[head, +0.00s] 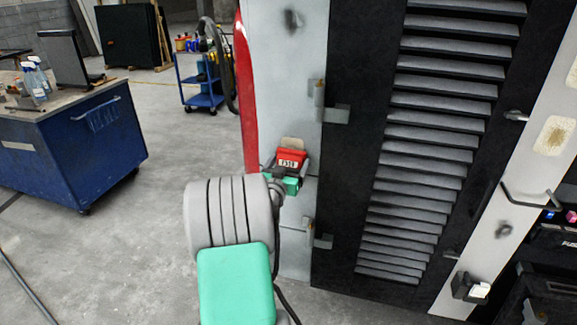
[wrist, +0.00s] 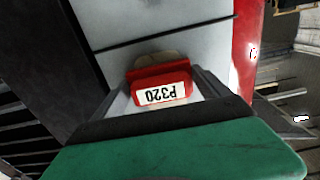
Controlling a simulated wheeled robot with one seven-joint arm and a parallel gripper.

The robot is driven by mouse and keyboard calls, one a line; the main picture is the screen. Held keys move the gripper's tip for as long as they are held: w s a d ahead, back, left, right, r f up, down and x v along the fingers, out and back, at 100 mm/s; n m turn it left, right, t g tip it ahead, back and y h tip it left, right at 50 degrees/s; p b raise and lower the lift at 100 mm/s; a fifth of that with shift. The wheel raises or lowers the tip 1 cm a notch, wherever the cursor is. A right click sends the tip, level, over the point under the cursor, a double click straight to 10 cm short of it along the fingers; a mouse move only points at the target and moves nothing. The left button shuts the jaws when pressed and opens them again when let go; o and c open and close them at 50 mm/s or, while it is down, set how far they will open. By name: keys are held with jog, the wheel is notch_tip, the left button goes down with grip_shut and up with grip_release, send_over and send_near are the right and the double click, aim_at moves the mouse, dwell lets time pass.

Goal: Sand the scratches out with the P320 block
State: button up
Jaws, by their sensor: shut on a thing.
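The red P320 block (head: 292,158) is between the fingers of my gripper (head: 289,170), at the pale grey panel (head: 285,80) left of the black louvred door. The wrist view shows the red block (wrist: 160,78) with its white P320 label upside down, and my gripper's fingers (wrist: 162,95) shut on its sides. A beige patch (wrist: 155,59) shows just beyond the block; I cannot tell if it belongs to the block or the panel. Whether the block touches the panel is unclear. No scratches can be made out; the block and gripper hide part of the panel.
The black louvred door (head: 350,150) with protruding hinges and latches stands right of the panel. A red edge (head: 246,100) borders it on the left. A blue workbench (head: 80,150) and blue trolley (head: 203,100) stand further left. Concrete floor between is mostly clear.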

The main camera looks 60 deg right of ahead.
aim_at(292, 137)
notch_tip(292, 137, down, 4)
jog(key=b, duration=0.5)
jog(key=shift+w+d, duration=0.1)
notch_tip(292, 137, up, 4)
jog(key=shift+w+f+p, duration=0.1)
jog(key=shift+w+p, duration=0.05)
jog(key=shift+p, duration=0.4)
jog(key=shift+c, duration=0.7)
jog(key=shift+r+p, duration=0.65)
jog(key=shift+r, duration=1.4)
jog(key=shift+r+p, duration=0.45)
jog(key=shift+r, duration=1.35)
jog(key=shift+f+b, duration=0.1)
jog(key=shift+b, duration=0.25)
jog(key=shift+f+b, duration=0.1)
jog(key=shift+b, duration=0.2)
